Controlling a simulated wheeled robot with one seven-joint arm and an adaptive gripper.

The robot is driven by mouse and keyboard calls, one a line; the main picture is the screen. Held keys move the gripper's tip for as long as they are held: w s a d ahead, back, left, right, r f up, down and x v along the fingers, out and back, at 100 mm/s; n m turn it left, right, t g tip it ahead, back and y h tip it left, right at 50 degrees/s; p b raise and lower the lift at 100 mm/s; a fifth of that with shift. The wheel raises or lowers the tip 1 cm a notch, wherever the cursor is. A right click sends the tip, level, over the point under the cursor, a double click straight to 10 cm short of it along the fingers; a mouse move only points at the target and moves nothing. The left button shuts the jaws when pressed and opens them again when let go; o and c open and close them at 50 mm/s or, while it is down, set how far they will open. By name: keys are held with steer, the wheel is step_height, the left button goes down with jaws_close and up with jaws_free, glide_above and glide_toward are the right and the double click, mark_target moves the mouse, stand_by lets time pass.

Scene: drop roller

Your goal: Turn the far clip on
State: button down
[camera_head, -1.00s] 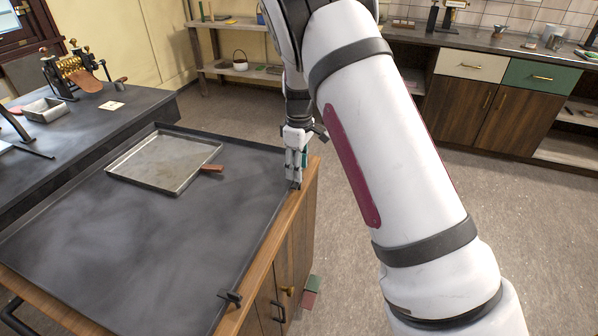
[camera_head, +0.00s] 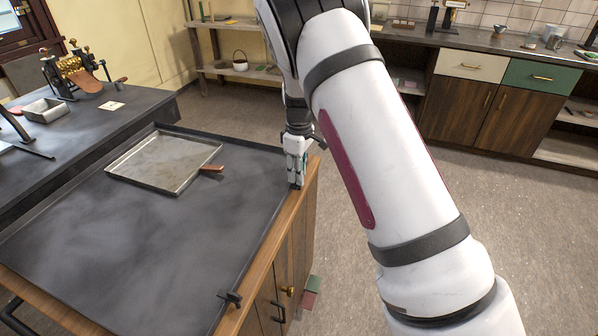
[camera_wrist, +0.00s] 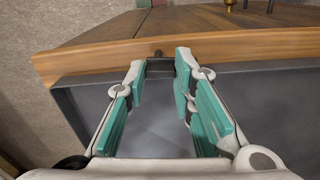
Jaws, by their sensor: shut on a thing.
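The far clip (camera_wrist: 160,67) is a small dark piece on the wooden edge of the cabinet top. In the wrist view it sits between the tips of my gripper (camera_wrist: 161,70), whose teal-padded fingers are closed on its sides. In the head view my gripper (camera_head: 296,184) points down at the right edge of the top, near its far corner, and hides the far clip. A second, near clip (camera_head: 230,297) of dark metal sits on the same edge, closer to me, apart from the gripper.
A shallow metal tray (camera_head: 150,181) with a brown piece (camera_head: 212,169) at its right rim lies on the dark top (camera_head: 130,245). A bench (camera_head: 95,125) with a brass roller machine (camera_head: 75,70) stands at the left. Open floor lies to the right.

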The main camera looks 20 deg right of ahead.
steer(key=shift+m, duration=0.3)
steer(key=m, duration=0.3)
steer(key=shift+m, duration=0.4)
steer(key=m, duration=0.4)
steer(key=shift+m+b, duration=0.3)
steer(key=shift+b, duration=0.1)
steer(key=m, duration=0.4)
steer(key=shift+w, duration=0.1)
steer(key=shift+m, duration=1.8)
steer(key=c, duration=1.4)
jaws_free()
steer(key=shift+o, duration=0.2)
